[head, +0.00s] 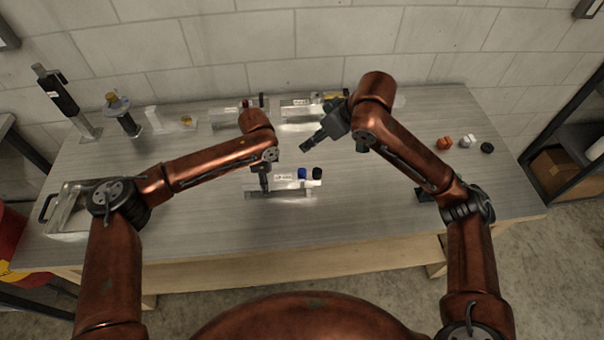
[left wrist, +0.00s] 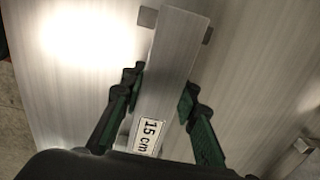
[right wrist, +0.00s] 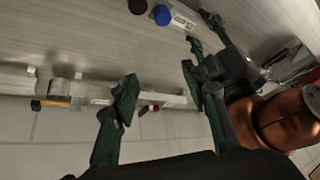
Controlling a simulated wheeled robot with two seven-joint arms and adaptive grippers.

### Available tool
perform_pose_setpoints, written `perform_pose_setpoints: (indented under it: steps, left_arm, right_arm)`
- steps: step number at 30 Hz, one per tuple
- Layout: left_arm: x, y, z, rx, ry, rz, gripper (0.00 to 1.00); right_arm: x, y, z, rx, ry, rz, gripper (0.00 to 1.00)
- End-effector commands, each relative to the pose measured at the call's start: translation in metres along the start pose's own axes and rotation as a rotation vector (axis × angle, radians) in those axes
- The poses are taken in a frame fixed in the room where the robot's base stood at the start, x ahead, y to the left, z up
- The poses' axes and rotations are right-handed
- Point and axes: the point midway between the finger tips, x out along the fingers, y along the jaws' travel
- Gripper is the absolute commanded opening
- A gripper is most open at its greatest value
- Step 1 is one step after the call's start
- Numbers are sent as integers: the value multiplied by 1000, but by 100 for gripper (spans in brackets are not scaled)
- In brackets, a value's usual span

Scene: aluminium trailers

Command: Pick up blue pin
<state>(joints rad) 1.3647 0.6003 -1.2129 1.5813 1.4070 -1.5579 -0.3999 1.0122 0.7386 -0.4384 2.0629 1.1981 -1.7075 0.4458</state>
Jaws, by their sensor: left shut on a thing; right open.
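The blue pin (head: 302,172) stands upright at the right part of an aluminium trailer (head: 284,194) near the table's middle. A black pin (head: 317,172) stands just right of it. In the right wrist view the blue pin (right wrist: 161,14) is at the top, beside the trailer (right wrist: 186,20). My left gripper (head: 264,186) is shut on the trailer's left part. In the left wrist view its fingers (left wrist: 160,95) straddle the trailer's bar (left wrist: 172,60), labelled "15 cm". My right gripper (head: 308,147) is open and empty, above and behind the blue pin. Its spread fingers show in the right wrist view (right wrist: 158,78).
Two more trailers stand at the back, one at left (head: 225,117) and one in the middle (head: 298,110). A metal tray (head: 72,215) is at far left. The front middle table is clear.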

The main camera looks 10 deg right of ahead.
Motion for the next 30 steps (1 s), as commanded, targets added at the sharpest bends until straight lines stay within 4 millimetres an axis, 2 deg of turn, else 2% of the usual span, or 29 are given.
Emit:
perform_pose_setpoints:
  steps: [3, 6, 9, 18, 26, 30]
  left_arm:
    - [0, 0, 0, 0, 0, 0, 0]
    - [0, 0, 0, 0, 0, 0, 0]
    - [0, 0, 0, 0, 0, 0, 0]
    - [0, 0, 0, 0, 0, 0, 0]
    - [0, 0, 0, 0, 0, 0, 0]
    - [0, 0, 0, 0, 0, 0, 0]
  right_arm:
    - [2, -16, 19, -8, -108, 33, 41]
    - [5, -22, 28, -8, -153, 48, 41]
    - [17, -23, 34, -6, -170, 51, 41]
    - [64, -21, 42, -5, -168, 50, 41]
    - [78, -21, 45, -6, -166, 50, 41]
    - [95, -23, 52, -6, -167, 50, 41]
